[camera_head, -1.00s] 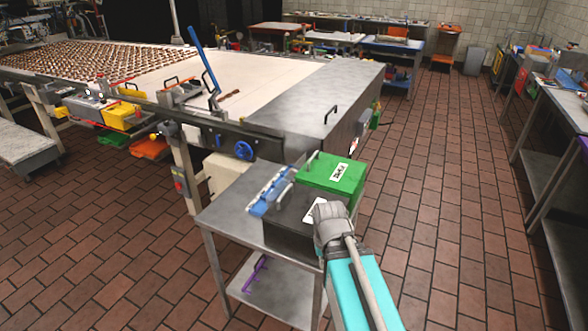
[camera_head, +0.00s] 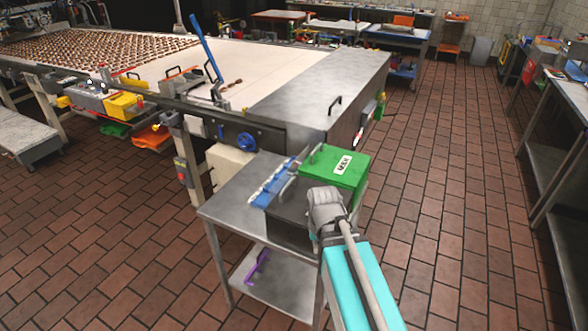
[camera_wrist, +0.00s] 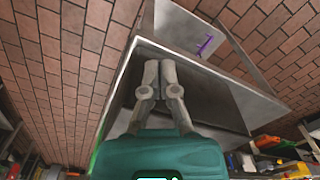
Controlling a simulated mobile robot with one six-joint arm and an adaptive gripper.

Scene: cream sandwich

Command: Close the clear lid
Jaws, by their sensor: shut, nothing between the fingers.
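I cannot pick out a clear lid in either view. My gripper is shut and empty in the wrist view (camera_wrist: 160,75), its two fingers side by side over a dark grey surface. In the head view my gripper's wrist covers the fingertips and the right part of a dark grey box (camera_head: 287,232) with a handle. A green box (camera_head: 328,173) with a white label and a handle stands just behind it. Whether my fingers touch the dark box is hidden.
The boxes stand on a small metal table (camera_head: 232,212) with a blue object (camera_head: 268,188) at their left. A purple-handled tool (camera_head: 257,267) lies on its lower shelf. A long conveyor machine with a grey metal cover (camera_head: 310,90) stands behind. Brick floor is open at right.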

